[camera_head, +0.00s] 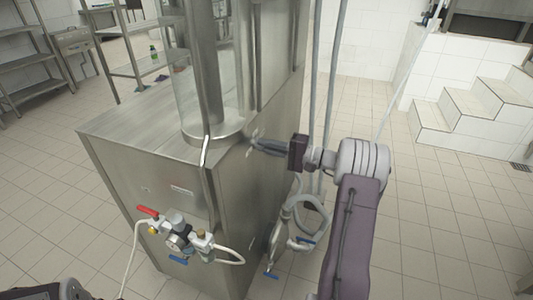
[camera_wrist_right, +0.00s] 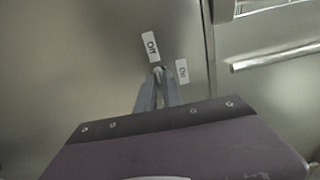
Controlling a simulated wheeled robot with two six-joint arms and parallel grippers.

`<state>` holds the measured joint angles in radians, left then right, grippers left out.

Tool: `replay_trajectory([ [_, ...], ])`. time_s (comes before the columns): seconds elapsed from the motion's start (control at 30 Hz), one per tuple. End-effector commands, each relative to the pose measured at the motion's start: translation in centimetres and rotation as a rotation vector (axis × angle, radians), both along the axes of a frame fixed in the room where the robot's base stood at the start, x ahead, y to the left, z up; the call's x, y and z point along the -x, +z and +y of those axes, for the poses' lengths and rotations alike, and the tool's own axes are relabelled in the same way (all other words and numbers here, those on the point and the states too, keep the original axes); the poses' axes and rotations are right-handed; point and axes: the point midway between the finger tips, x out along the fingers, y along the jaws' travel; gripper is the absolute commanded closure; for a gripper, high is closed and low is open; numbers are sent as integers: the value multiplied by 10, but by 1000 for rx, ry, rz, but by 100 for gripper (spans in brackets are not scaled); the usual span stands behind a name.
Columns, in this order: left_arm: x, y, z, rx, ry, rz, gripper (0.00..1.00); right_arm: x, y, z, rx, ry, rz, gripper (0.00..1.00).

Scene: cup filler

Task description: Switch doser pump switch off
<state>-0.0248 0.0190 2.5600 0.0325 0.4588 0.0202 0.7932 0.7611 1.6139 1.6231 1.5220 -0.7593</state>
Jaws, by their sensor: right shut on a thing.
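The doser pump switch (camera_wrist_right: 157,71) is a small light knob on the steel cabinet, between an "Off" label (camera_wrist_right: 151,46) and an "On" label (camera_wrist_right: 182,71) in the right wrist view. My right gripper (camera_wrist_right: 158,76) is shut on the switch, its fingertips against the panel. In the head view my right gripper (camera_head: 254,143) reaches from the right to the side face of the steel cabinet (camera_head: 130,140); the switch is too small to make out there. Which label the switch points to is hard to tell. My left gripper is not in view.
A glass cylinder (camera_head: 190,75) stands on the cabinet. A valve with a gauge (camera_head: 177,240), a red handle (camera_head: 148,211) and hoses sits on its front. Looped hoses (camera_head: 303,220) hang below my right arm. Tiled steps (camera_head: 470,105) stand at right; the floor between is clear.

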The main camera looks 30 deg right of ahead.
Motion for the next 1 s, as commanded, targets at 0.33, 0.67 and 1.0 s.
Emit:
replay_trajectory([
  [0.33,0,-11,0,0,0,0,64,0,-2,1,48,2,-38,100],
  [0.67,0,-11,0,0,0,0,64,0,-1,1,50,2,-39,100],
  [1.0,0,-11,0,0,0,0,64,0,-1,0,48,1,-39,67],
])
